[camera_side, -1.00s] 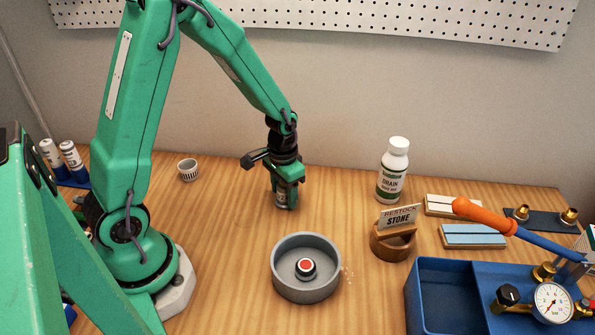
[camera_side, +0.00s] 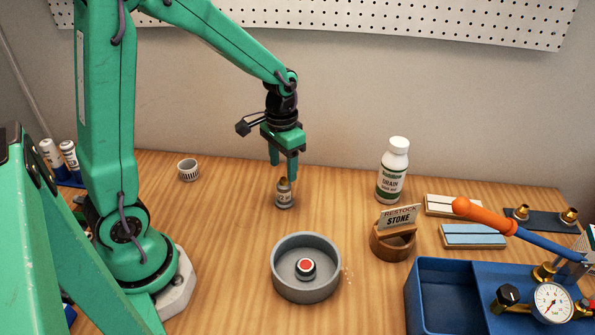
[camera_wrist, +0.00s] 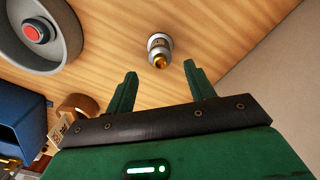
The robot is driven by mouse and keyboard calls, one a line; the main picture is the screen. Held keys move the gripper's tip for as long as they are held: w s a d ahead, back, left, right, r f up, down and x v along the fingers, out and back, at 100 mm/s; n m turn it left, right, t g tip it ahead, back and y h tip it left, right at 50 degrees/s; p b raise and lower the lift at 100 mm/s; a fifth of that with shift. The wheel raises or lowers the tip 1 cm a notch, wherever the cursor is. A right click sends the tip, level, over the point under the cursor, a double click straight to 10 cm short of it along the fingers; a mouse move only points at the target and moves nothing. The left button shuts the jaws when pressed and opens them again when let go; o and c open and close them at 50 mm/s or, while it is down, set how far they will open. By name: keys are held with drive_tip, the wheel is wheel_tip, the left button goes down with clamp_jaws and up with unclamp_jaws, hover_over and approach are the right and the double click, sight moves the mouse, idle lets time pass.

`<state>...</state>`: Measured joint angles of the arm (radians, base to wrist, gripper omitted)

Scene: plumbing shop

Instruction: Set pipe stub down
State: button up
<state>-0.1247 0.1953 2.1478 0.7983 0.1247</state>
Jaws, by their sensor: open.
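The pipe stub (camera_side: 284,196), a short grey piece with a pale label and a brass-coloured top, stands upright on the wooden table behind the round grey dish. It also shows in the wrist view (camera_wrist: 159,47), beyond the fingertips and between their lines. My gripper (camera_side: 283,172) is open above the stub, its fingers pointing down. In the wrist view its two green fingers (camera_wrist: 161,72) are spread, with nothing between them.
The grey dish (camera_side: 280,282) holds a red-topped piece (camera_side: 306,266). A wooden holder (camera_side: 392,245) with a "RESTOCK STONE" card and a white bottle (camera_side: 393,172) stand to the right. A blue tray (camera_side: 440,266) is front right. A small ribbed cup (camera_side: 188,170) stands at the left.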

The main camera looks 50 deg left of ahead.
drive_tip(key=shift+r, duration=1.8)
drive_tip(key=shift+s+d+r, duration=0.15)
drive_tip(key=shift+s+r, duration=0.1)
drive_tip(key=shift+r, duration=0.2)
drive_tip(key=s+d+r+t, duration=0.4)
drive_tip(key=s+r+t, duration=0.1)
drive_tip(key=s+r, duration=0.5)
drive_tip(key=s, duration=0.2)
drive_tip(key=shift+s+r+t, duration=0.2)
drive_tip(key=shift+s+t, duration=0.1)
drive_tip(key=shift+s, duration=0.05)
